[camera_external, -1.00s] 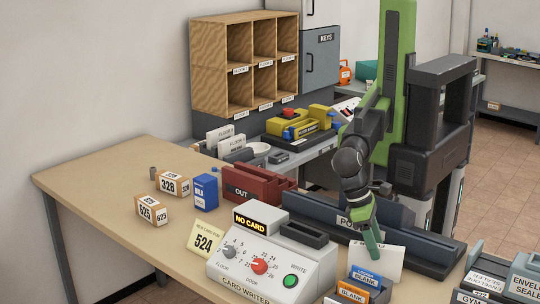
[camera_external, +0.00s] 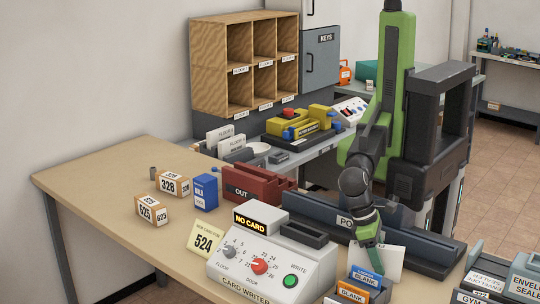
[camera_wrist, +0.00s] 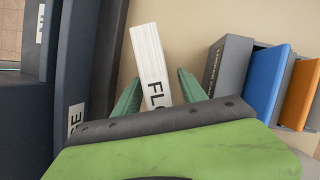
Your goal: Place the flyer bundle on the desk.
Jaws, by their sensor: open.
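The flyer bundle (camera_wrist: 150,55) is a thick white stack with dark lettering on one face, partly readable as "FLO". In the external view the white bundle (camera_external: 391,262) stands on the desk (camera_external: 110,185) in front of the dark POST tray, slightly tilted. My gripper (camera_external: 369,246) is at the bundle's upper left part. In the wrist view my gripper (camera_wrist: 160,88) has its two green fingers apart, one on each side of the bundle. I cannot tell whether either finger touches it. The gripper's body hides the bundle's near end.
The dark POST tray (camera_external: 325,215) is close behind the bundle. The BLANK card box (camera_external: 358,290) with blue and orange cards stands close in front. The card writer (camera_external: 262,262) is to the left. The desk's far left is mostly clear.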

